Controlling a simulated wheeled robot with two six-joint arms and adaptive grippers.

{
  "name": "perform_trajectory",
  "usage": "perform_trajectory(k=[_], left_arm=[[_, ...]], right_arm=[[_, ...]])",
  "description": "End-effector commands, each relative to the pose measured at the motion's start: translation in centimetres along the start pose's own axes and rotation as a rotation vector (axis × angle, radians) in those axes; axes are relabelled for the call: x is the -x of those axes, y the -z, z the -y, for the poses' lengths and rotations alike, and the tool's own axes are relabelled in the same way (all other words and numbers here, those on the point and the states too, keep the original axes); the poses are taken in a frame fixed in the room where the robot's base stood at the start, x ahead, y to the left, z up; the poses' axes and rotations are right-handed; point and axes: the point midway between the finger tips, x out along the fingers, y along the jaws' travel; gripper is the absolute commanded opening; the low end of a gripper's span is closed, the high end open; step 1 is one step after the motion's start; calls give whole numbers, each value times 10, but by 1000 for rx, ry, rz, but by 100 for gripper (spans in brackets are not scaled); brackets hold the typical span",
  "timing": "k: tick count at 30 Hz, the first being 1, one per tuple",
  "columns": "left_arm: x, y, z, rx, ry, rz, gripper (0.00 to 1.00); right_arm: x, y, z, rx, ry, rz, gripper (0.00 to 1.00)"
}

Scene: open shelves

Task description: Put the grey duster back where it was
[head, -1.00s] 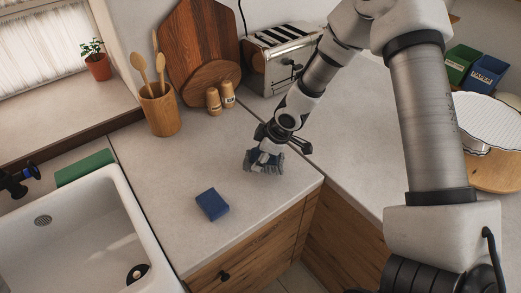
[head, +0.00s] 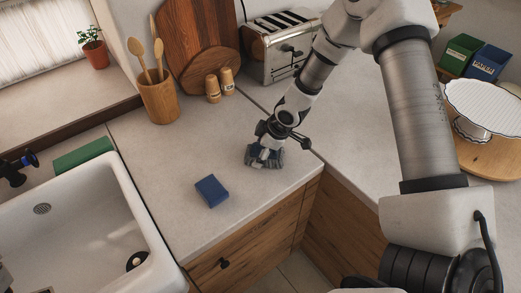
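The grey duster (head: 277,161) is a small crumpled cloth near the counter's front right corner. My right gripper (head: 264,154) comes down on it from above, with its fingers at the cloth and the cloth bunched around the fingertips. It looks shut on the duster, though the fingertips are partly hidden. The duster is at or just above the counter top; I cannot tell if it touches. My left gripper does not clearly show.
A blue sponge (head: 211,191) lies left of the duster. The white sink (head: 85,230) is at the left, with a green block (head: 83,154) behind it. The utensil pot (head: 159,102), two shakers (head: 220,85) and toaster (head: 282,50) stand behind. The counter between is clear.

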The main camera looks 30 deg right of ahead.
Motion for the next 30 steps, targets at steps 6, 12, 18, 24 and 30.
perform_trajectory(k=[6, 12, 18, 24, 30], left_arm=[[-2, 0, 0, 0, 0, -1, 40], [-31, 0, 0, 0, 0, 0, 40], [-43, 0, 0, 0, 0, 0, 40], [-45, 0, 0, 0, 0, 0, 40], [-45, 0, 0, 0, 0, 0, 40]], right_arm=[[4, 1, -1, -1, -2, -1, 81], [31, 0, -1, -2, -5, -8, 81], [86, 2, -1, -1, -3, -7, 81], [119, 2, 0, 0, -1, -3, 81], [124, 1, 0, 0, 0, 0, 81]])
